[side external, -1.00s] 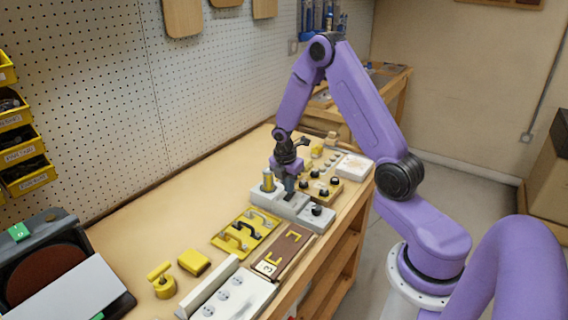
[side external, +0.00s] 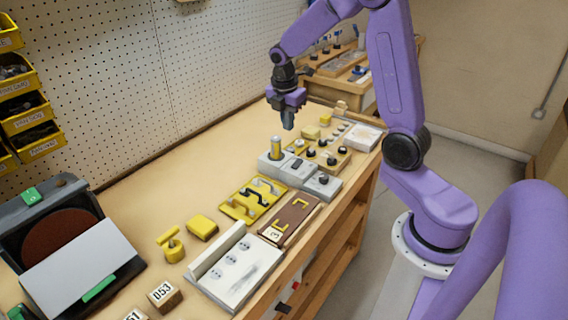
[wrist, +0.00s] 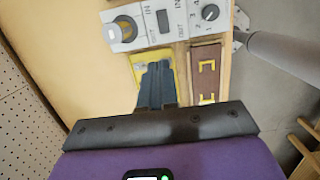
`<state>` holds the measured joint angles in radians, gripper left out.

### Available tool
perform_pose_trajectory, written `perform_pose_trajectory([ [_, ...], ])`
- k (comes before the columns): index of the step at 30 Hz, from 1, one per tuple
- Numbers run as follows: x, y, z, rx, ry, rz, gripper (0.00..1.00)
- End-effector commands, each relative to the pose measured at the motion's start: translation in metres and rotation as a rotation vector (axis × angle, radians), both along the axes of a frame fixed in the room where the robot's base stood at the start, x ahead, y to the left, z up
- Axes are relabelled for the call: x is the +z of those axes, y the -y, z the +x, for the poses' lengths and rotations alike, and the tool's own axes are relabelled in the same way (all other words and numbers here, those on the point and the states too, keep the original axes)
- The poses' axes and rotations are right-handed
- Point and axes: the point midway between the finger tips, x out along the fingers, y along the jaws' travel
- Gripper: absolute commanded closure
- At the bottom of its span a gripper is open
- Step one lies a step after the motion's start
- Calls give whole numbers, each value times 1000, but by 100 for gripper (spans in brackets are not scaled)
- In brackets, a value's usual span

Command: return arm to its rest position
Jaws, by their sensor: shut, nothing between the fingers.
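My gripper (side external: 288,121) is shut and empty. In the side external view it hangs in the air, fingers down, above the bench near the grey switch block (side external: 290,172). In the wrist view my gripper's closed fingers (wrist: 157,84) point toward the yellow handle board (wrist: 139,62), hiding most of it. The grey block (wrist: 160,18) lies beyond the fingertips, with its knob and round lamp visible. My arm is raised and bent above the bench's right side.
The wooden bench (side external: 150,205) carries a yellow board with handles (side external: 252,200), a brown board (side external: 290,218), a white socket panel (side external: 240,270) and a knob board (side external: 325,155). A sander-like machine (side external: 70,240) stands at the left. The pegboard wall (side external: 130,80) rises behind. Air around my gripper is clear.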

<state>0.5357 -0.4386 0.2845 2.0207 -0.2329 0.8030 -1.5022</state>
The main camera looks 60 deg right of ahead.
Motion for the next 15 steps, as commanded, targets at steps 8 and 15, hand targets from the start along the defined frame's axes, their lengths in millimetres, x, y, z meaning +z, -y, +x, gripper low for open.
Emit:
perform_pose_trajectory([
  [8, 17, -83, -37, -94, 49, 52, 100],
  [15, 27, -139, -90, -187, 69, 106, 100],
])
